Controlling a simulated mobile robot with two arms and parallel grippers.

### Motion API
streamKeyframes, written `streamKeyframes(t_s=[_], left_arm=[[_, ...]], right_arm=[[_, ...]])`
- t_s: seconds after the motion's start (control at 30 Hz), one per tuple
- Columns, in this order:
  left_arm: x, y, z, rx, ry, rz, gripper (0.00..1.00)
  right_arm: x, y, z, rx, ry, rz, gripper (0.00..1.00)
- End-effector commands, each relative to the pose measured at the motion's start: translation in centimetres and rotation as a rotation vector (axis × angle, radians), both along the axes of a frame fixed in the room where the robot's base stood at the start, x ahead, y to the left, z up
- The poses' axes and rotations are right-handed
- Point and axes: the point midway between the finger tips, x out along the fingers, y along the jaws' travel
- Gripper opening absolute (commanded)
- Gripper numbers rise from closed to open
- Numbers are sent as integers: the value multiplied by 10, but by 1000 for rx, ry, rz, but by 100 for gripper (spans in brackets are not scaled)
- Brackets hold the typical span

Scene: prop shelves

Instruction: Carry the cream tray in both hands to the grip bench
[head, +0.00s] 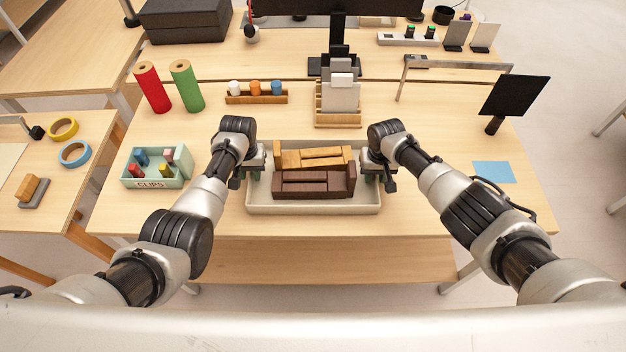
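The cream tray (314,205) is in the middle of the wooden table, near its front edge. It holds a light-wood block piece (290,158) at the back and a dark-brown one (314,187) in front. My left gripper (251,172) is at the tray's left side wall. My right gripper (374,174) is at its right side wall. Both point down, and the fingertips are largely hidden by the grippers themselves, so I cannot tell whether they are closed on the walls. I cannot tell whether the tray rests on the table or is slightly raised. No bench is clearly marked as the grip bench.
A clips box (157,180) stands left of my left arm. Red (152,87) and green (186,86) rolls, a bottle rack (256,98) and a card holder (338,105) stand behind. A black panel (515,96) and blue sheet (493,172) are right. A side table holds tape rolls (74,154).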

Motion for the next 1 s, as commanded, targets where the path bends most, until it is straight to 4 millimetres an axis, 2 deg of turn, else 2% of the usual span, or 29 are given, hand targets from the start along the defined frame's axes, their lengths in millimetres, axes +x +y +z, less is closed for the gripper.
streamKeyframes(t_s=[0.17, 0.27, 0.7, 0.83, 1.0], left_arm=[[1, -1, 5, -2, -2, -1, 31], [1, -1, 17, -2, -4, -1, 31], [1, 0, 102, -1, -3, 0, 31], [0, 0, 115, 0, -2, 0, 31], [0, 0, 120, 0, 1, 1, 31]], right_arm=[[0, 1, 0, 2, 0, 1, 31], [0, 1, 0, 2, 0, 1, 31], [0, 2, 0, 3, -1, 2, 31], [0, 2, 0, 3, -1, 2, 31], [1, 2, 6, 4, -2, 2, 31]])
